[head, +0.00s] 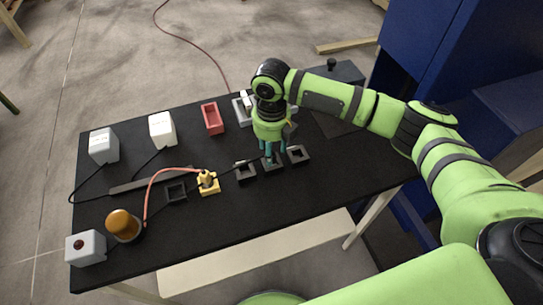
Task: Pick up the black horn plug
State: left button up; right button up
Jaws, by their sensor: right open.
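My right gripper (272,156) comes down over the dark blocks right of the middle of the black table. Its teal fingers are apart and point down at a dark block (273,165). A thin black cable runs from the left toward this spot. The black horn plug cannot be told apart clearly from the dark parts at the fingertips, and the gripper partly hides this place. I cannot tell whether the fingers touch anything. My left gripper is not in view.
Dark square sockets stand on both sides, left (245,172) and right (298,154). A yellow socket (208,184) has an orange cable. An amber dome (123,225), white boxes (162,130) and a red tray (212,118) stand on the table (240,225). Its front strip is clear.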

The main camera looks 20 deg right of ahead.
jog(key=shift+f, duration=1.2)
grip_shut()
jog(key=shift+w+r, duration=0.1)
